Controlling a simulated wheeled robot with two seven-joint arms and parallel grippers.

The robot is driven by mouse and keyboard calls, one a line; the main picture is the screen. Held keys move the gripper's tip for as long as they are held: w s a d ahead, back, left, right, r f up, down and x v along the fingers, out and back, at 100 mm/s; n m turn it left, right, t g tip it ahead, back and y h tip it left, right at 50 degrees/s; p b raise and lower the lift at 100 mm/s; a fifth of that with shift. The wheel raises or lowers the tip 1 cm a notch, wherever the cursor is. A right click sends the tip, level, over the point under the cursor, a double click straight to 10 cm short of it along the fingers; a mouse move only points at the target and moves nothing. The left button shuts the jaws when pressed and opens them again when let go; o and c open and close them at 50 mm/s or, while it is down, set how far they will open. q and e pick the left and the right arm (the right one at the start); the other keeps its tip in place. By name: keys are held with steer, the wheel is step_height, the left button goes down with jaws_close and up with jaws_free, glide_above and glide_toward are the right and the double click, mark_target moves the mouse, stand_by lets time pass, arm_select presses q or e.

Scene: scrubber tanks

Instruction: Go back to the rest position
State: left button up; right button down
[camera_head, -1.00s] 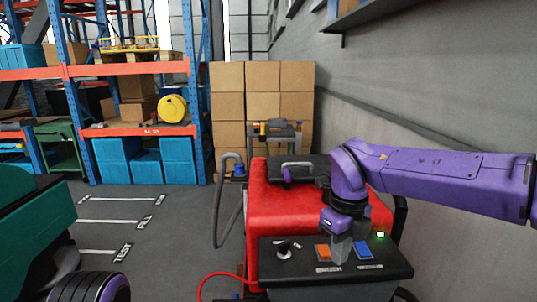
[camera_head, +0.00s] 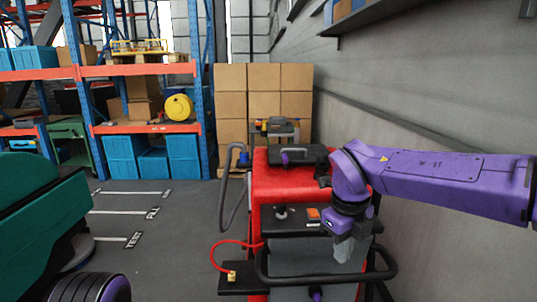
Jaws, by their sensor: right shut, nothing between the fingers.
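My right gripper (camera_head: 344,248) is shut and empty. It points down in front of the red machine (camera_head: 262,182), at the right of the head view. My purple right arm reaches in from the right edge. Behind the gripper is the machine's dark control panel (camera_head: 293,227), with an orange button (camera_head: 313,214) and a dark knob (camera_head: 281,212). The gripper and wrist hide the panel's right part, and I cannot tell whether the fingers touch anything.
A black handle bar (camera_head: 300,281) runs across the machine's near side. A red hose (camera_head: 226,243) loops at its left. A teal machine (camera_head: 38,215) stands at the left, with open floor (camera_head: 170,245) between. Shelving (camera_head: 140,128) and stacked boxes (camera_head: 265,100) stand behind; a wall closes the right.

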steer(key=w+d+f+n+t+h, duration=0.35)
steer(key=d+f+h, duration=0.25)
steer(key=d+f, duration=0.35)
steer(key=s+d+f+n+t+b, duration=0.1)
steer(key=s+d+f+n+t, duration=0.1)
steer(key=f+n, duration=0.5)
steer(key=s+d+f+n+t+b, duration=0.1)
steer(key=f+n+t+b, duration=0.1)
steer(key=f, duration=0.9)
arm_select(q)
step_height(320, 180, down, 7)
steer(key=b, duration=0.3)
steer(key=shift+w+r, duration=0.2)
steer(key=shift+w, duration=0.1)
arm_select(e)
steer(key=s+f+n+g+y, duration=0.1)
steer(key=s+f+n, duration=0.2)
steer(key=s+f, duration=0.4)
steer(key=s+d+f+n+g+y, duration=0.1)
steer(key=s+f+n, duration=0.3)
steer(key=s, duration=0.9)
steer(key=s+d+f+n+g+y, duration=0.1)
steer(key=s+f+n+g, duration=0.2)
steer(key=s+f, duration=0.7)
steer(key=shift+d, duration=0.2)
